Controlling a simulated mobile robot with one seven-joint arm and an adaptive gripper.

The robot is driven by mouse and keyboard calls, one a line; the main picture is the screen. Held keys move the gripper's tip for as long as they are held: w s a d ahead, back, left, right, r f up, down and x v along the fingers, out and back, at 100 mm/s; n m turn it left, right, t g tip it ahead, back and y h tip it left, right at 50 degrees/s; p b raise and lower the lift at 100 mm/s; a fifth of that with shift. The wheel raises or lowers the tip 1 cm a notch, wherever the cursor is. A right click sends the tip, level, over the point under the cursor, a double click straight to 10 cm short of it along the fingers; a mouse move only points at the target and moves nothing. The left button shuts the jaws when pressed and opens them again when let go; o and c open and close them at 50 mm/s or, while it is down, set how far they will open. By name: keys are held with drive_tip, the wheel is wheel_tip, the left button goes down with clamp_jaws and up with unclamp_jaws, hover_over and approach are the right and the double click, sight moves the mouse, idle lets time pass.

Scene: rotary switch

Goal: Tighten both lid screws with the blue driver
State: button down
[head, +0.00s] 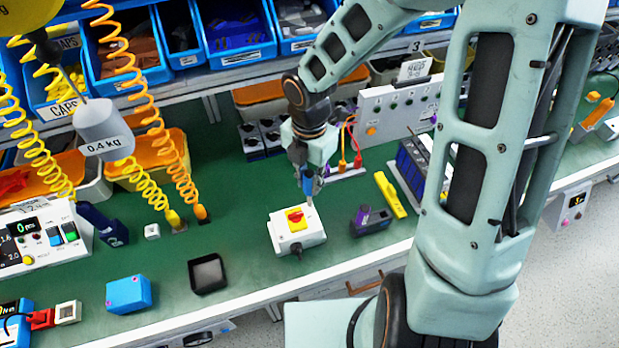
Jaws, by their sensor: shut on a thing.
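The rotary switch (287,239) is a white box on the green bench, with a yellow plate and a red knob (296,216) on its lid. A short dark stub sticks out at its front. My gripper (309,178) is above the far right part of the box, pointing down. It is shut on the blue driver (308,186), which hangs roughly upright. The driver's tip is close to the lid's far right corner; I cannot tell whether it touches. The lid screws are too small to make out.
A black open tray (207,274) and a blue box (128,294) lie to the left. A dark purple device (370,221) and a yellow tool (390,195) lie to the right. Coiled hoses (160,150) and a grey weight (104,129) hang at the left. Bins line the back.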

idle(0.3)
drive_tip(key=m+b, duration=0.1)
drive_tip(key=m, duration=0.3)
drive_tip(key=shift+f+b, duration=0.2)
drive_tip(key=shift+b, duration=0.15)
drive_tip(key=m+b, duration=0.1)
drive_tip(key=m, duration=0.3)
drive_tip(key=shift+r, duration=0.15)
drive_tip(key=m, duration=0.1)
drive_tip(key=m+b, duration=0.2)
drive_tip(key=m, duration=0.1)
drive_tip(key=shift+f, duration=0.25)
drive_tip(key=m+b, duration=0.1)
drive_tip(key=m, duration=0.3)
drive_tip(key=shift+r, duration=0.15)
